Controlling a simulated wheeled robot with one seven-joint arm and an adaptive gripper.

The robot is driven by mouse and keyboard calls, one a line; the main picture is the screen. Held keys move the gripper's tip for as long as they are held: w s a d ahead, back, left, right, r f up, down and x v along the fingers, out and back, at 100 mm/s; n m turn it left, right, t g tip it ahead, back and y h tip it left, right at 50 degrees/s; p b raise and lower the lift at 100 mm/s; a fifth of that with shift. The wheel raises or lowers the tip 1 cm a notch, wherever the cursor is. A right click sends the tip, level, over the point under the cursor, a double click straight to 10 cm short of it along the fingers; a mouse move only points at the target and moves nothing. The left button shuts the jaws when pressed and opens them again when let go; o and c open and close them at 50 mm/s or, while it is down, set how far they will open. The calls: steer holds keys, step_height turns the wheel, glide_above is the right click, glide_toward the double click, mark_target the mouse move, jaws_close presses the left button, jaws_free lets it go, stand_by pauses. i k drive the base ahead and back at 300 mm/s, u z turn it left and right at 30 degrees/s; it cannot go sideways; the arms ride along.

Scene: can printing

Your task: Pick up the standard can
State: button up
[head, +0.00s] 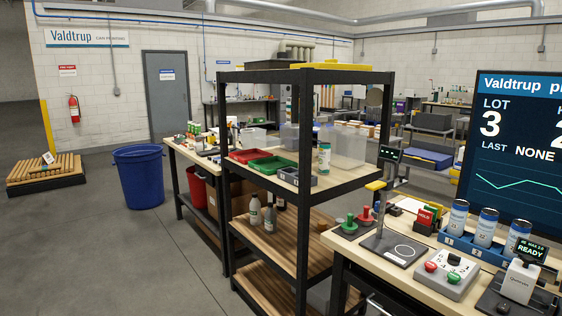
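Three blue-and-white printed cans stand upright in a blue rack (449,240) on the bench at the right: a left can (458,217), a middle can (486,228) and a right can (517,237). Another can-like container (324,158), pale with a teal band, stands on the upper shelf of the black rack. I cannot tell from the labels which one is the standard can. The small display marked READY partly covers the right can. My gripper is not in view.
The black shelf rack (303,240) stands in the middle, close to the right bench (362,256). The bench holds a stand with a circle on its base (397,249), a button box (448,274) and a large screen (520,140). Open floor (120,260) lies left, beyond it a blue bin (138,178).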

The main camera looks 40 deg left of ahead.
mark_target(324, 149)
steer(key=u, duration=1.35)
steer(key=k, duration=0.45)
steer(key=u, duration=1.1)
steer(key=i, duration=1.25)
steer(key=z, duration=1.05)
steer(key=i, duration=0.75)
steer(key=z, duration=0.85)
